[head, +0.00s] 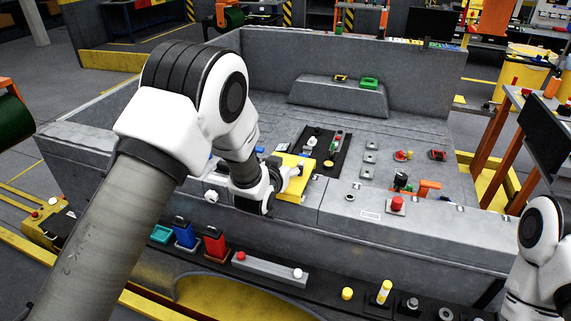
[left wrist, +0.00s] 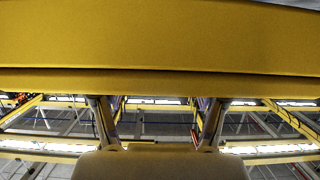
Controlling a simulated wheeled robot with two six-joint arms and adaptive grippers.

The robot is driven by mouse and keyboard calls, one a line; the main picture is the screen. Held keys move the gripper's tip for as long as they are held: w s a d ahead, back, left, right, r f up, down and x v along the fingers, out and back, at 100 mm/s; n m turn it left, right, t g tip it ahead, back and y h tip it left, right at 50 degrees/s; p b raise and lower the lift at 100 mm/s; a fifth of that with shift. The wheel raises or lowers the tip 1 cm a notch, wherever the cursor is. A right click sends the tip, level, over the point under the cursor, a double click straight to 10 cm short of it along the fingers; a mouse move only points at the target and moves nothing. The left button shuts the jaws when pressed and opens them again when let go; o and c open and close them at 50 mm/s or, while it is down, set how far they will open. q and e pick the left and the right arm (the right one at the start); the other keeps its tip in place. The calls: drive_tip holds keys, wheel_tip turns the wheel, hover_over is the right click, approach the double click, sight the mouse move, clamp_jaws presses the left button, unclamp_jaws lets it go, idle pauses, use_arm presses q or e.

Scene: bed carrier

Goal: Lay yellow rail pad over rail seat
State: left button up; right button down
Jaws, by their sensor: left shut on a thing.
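The yellow rail pad (head: 291,190) is a flat yellow block over the near middle of the grey bed, next to a dark recessed strip. My left gripper (head: 293,172) is shut on it. In the left wrist view the pad (left wrist: 160,40) fills the top of the picture, with the two fingers (left wrist: 158,125) reaching up to it. I cannot tell whether the pad hangs above the bed or touches it. I cannot clearly make out which part is the rail seat; the pad and my arm hide part of the bed. My right gripper is out of view.
A dark strip (head: 322,150) with small parts runs beside the pad. A raised grey block (head: 338,97) carries a green part (head: 369,83). A red button (head: 397,204) and an orange clamp (head: 429,187) stand on the right. Blue and red bins (head: 214,245) sit along the front ledge.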

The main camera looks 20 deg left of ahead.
use_arm(q)
drive_tip(key=shift+f+b, duration=1.5)
drive_tip(key=shift+f, duration=0.15)
drive_tip(key=o, duration=1.2)
drive_tip(key=shift+r, duration=0.1)
drive_tip(key=shift+o, duration=0.2)
drive_tip(key=v, duration=1.2)
